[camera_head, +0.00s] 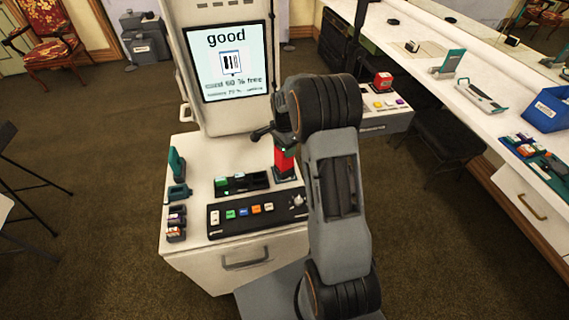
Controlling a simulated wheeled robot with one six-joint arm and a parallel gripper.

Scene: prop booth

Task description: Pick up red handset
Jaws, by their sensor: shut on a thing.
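The red handset (285,163) is upright near the right end of the white console's top. My gripper (284,149) is above it, pointing down, and is shut on its upper part. My arm hides part of the handset's right side and the jaws are small in view. A dark piece shows at the handset's foot, and I cannot tell whether the handset is clear of the surface.
The white console (190,150) carries a black tray (243,184), a button panel (258,211), a teal handset (177,164) and small holders at left. A screen (230,62) reading "good" stands behind. A long counter (450,50) runs along the right.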

